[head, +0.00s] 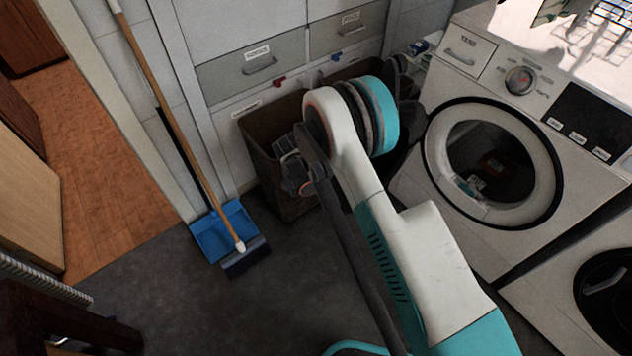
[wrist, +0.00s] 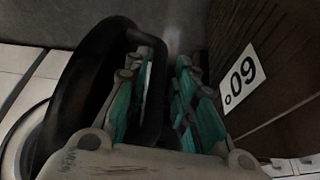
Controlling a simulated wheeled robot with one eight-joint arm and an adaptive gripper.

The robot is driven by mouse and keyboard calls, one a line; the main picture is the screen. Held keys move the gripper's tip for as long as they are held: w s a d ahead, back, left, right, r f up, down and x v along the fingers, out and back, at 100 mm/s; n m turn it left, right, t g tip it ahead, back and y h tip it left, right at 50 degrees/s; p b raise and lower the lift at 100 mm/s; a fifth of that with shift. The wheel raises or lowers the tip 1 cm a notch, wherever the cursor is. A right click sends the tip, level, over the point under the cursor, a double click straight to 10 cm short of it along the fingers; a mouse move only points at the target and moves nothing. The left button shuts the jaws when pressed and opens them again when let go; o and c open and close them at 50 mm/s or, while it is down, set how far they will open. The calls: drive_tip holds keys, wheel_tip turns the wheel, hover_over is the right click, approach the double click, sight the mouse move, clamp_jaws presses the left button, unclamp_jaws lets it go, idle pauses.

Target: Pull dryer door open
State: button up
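The dryer (head: 478,95) is the white front-loading machine at right in the head view. Its round opening (head: 490,160) is uncovered, with a few items visible inside. A dark round shape, apparently the dryer door (head: 408,140), stands swung out to the left, mostly behind my arm. In the wrist view the black door rim (wrist: 75,85) curves along the left, around and beside my left finger. My gripper (wrist: 167,65) shows teal fingers apart with a gap between them. I cannot tell whether the left finger touches the rim.
A brown basket (head: 268,140) stands by the cabinets; it is close on the right in the wrist view (wrist: 285,60). A second machine (head: 560,290) stands at lower right. A broom (head: 165,90) and blue dustpan (head: 228,228) are at left.

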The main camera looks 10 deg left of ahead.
drive_tip(key=shift+w+d+r, duration=0.2)
drive_tip(key=shift+w+d, duration=0.15)
drive_tip(key=shift+d, duration=0.15)
drive_tip(key=v, duration=1.2)
drive_tip(key=shift+s+a+f, duration=0.15)
drive_tip(key=shift+s+a, duration=0.15)
drive_tip(key=shift+a, duration=0.1)
